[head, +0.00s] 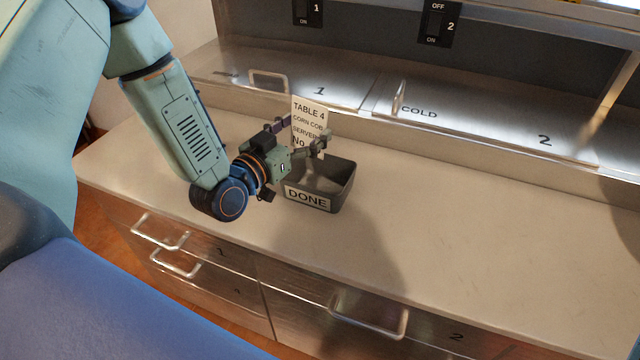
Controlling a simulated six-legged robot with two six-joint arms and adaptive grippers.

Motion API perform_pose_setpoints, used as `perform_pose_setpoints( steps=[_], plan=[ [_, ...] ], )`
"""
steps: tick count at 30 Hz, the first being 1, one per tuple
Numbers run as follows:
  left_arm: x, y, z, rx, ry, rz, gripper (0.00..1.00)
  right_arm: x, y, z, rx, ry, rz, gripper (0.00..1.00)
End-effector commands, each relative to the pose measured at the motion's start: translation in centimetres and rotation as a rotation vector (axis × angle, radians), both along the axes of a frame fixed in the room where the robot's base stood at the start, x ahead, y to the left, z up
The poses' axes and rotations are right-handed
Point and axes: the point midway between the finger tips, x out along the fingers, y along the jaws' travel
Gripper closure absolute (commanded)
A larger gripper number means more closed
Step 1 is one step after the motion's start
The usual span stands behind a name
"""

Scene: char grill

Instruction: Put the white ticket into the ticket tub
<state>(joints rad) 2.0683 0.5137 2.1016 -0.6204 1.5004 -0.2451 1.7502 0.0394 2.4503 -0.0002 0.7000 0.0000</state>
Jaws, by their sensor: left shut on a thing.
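The white ticket (308,112) stands upright in the head view, with printed lines reading "TABLE 4", "CORN COB" and more that is partly covered. My left gripper (302,146) is shut on the ticket near its lower part. The ticket tub (342,188) is a dark open box with a "DONE" label on its front, on the counter. The gripper and ticket are over or just behind the tub's back left side; I cannot tell whether the ticket's lower edge is inside it. My right gripper is not in view.
The pale counter (480,240) is clear to the right of the tub. Behind it are metal lids (440,105) marked 1, 2 and "COLD", with handles. Drawers with bar handles (370,315) are in the counter's front. Switches (438,24) are on the back panel.

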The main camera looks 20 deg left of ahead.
Motion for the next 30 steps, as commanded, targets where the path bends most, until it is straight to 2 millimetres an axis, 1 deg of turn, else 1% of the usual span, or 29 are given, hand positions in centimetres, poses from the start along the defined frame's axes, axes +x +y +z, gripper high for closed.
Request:
perform_pose_setpoints(
  steps=[1,9,15,19,26,27,30],
  plan=[
    [0.0,0.0,-0.7,0.000,0.001,0.000,0.36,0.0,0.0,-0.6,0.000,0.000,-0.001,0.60],
    [0.0,-0.1,-3.5,0.000,0.000,-0.001,0.36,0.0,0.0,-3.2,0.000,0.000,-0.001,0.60],
    [0.1,-0.3,-5.3,0.001,-0.001,-0.003,0.36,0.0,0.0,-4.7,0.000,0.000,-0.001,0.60],
    [0.2,-0.4,-5.6,0.001,-0.001,-0.004,0.36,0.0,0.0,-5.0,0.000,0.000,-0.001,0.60],
    [0.2,-0.4,-5.5,0.001,-0.001,-0.004,0.36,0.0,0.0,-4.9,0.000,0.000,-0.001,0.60],
    [0.2,-0.4,-5.4,0.001,-0.001,-0.004,0.18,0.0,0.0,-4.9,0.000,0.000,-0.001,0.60],
    [0.1,-0.4,-5.4,0.001,-0.001,-0.004,0.09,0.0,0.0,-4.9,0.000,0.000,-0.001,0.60]
  ],
)
